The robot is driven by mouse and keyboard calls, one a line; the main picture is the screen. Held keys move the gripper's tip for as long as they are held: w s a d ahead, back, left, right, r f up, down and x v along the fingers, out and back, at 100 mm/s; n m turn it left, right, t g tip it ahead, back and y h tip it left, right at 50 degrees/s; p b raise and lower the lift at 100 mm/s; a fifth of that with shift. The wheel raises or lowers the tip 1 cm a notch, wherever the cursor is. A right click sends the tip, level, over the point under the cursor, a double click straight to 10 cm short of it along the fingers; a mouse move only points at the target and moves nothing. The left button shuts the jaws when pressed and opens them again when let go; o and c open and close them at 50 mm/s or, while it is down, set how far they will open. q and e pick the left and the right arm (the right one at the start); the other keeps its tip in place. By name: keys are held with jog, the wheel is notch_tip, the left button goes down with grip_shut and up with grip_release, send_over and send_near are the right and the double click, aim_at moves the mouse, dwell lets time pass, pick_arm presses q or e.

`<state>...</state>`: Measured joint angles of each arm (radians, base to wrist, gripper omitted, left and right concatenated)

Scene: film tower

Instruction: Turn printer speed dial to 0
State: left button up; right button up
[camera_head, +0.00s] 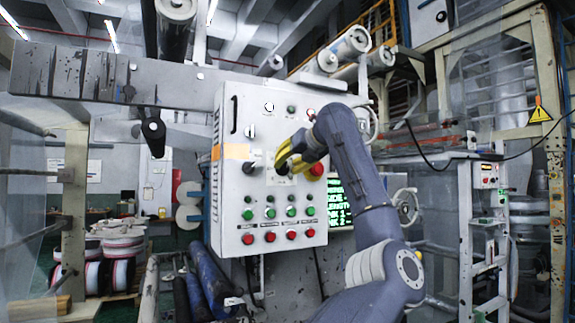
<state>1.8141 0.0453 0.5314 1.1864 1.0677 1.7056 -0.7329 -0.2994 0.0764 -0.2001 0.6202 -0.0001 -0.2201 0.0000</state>
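A light grey control box (232,200) stands in the middle, its front covered with knobs, switches and buttons. A dark knob (249,168) on a light plate sits just left of the fingertips.
A red button (317,169) sits close to the right of the fingers. Green buttons (270,213) and red buttons (270,237) line the lower panel. A screen with green text (338,213) is partly behind my arm. Rollers (352,45) hang above.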

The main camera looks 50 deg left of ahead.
pick_arm(q)
jog(key=shift+a, duration=0.1)
jog(key=shift+c, duration=0.4)
grip_shut()
